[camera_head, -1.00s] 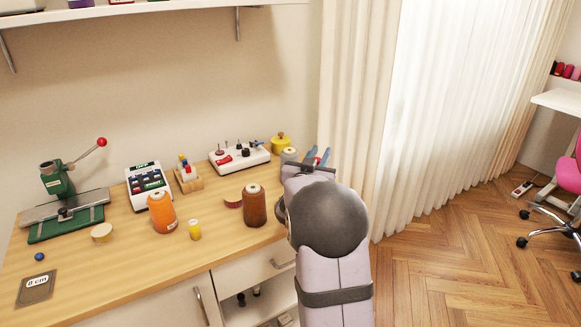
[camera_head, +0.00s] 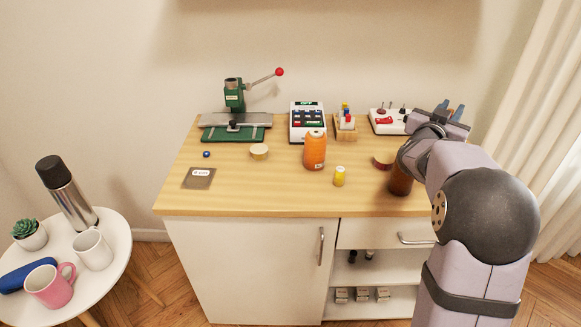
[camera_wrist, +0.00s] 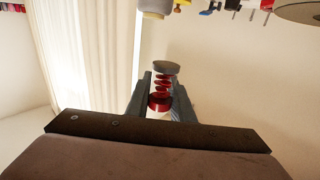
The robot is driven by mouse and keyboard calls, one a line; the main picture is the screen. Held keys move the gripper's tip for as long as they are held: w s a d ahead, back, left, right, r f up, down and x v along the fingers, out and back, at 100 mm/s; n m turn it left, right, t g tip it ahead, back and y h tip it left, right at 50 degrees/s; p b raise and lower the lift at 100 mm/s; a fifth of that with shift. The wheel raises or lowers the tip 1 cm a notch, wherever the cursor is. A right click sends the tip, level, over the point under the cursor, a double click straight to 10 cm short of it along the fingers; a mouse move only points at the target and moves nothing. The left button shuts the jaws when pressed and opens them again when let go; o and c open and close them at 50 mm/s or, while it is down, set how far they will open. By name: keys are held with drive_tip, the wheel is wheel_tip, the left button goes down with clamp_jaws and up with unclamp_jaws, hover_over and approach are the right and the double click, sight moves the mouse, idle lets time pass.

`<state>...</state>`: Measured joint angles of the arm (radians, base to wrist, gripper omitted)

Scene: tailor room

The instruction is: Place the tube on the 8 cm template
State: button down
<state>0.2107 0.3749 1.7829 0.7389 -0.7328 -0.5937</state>
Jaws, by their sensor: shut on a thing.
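The template (camera_head: 199,179) is a flat dark grey-brown plate with a small white label, lying at the left front of the wooden worktop in the head view. My gripper (camera_head: 450,110) is at the right side of the worktop, far from the template. In the wrist view, my gripper (camera_wrist: 161,100) is shut on the tube (camera_wrist: 163,85), a clear cylinder with red contents and a grey cap. The tube is held between both fingers. In the head view, I cannot make out the tube.
A green press (camera_head: 235,120) stands behind. The worktop's front edge is clear.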

drive_tip(key=w+a+n+t+y, duration=0.1)
drive_tip(key=w+a+n+y, duration=0.15)
drive_tip(key=a, duration=0.65)
drive_tip(key=w+a+n+t+y, duration=0.1)
drive_tip(key=w+a+t+y, duration=0.2)
drive_tip(key=a, duration=0.7)
drive_tip(key=n+g+y, duration=0.1)
drive_tip(key=n+y, duration=0.8)
drive_tip(key=y, duration=0.4)
hover_over(194, 176)
drive_tip(key=shift+f, duration=7.55)
drive_tip(key=shift+f, duration=0.15)
